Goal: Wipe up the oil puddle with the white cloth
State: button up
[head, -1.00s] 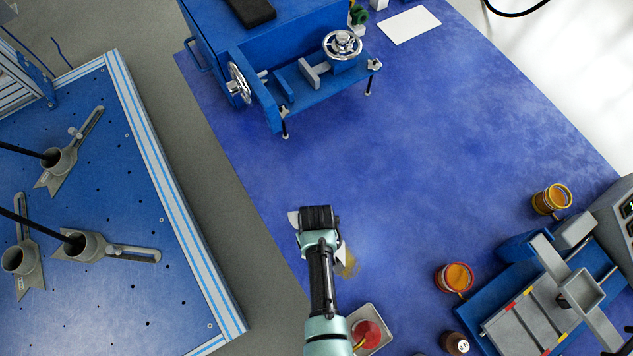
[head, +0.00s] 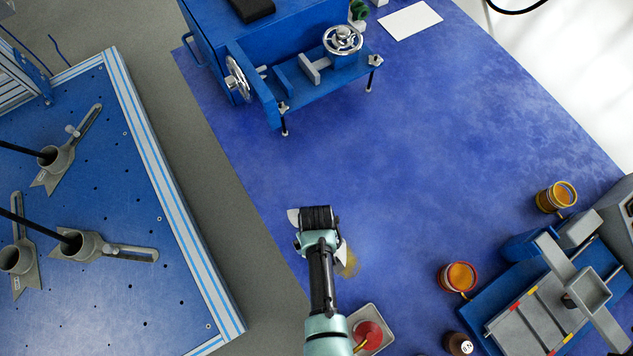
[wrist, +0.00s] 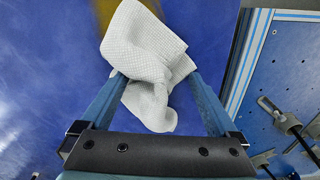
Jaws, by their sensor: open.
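The white cloth (wrist: 148,55) lies crumpled on the blue surface in the wrist view. My gripper (wrist: 158,78) is open, with one finger at each side of the cloth, close to it or touching; I cannot tell which. In the head view my gripper (head: 317,222) covers most of the cloth, and a white corner (head: 342,252) shows beside it. The oil puddle (head: 350,266) is a yellow-brown smear just right of and below my gripper. In the wrist view the puddle (wrist: 104,12) shows at the top edge, partly hidden by the cloth.
A grey tray (head: 383,318) with a red object stands below the puddle. An orange jar (head: 458,277) and a dark bottle (head: 458,343) stand to its right. A blue machine (head: 300,75) with handwheels is at the top. The blue surface between is clear.

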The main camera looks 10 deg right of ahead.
jog(key=shift+s, duration=0.1)
grip_shut()
dwell(0.6)
jog(key=shift+r+p, duration=0.2)
jog(key=shift+p, duration=0.8)
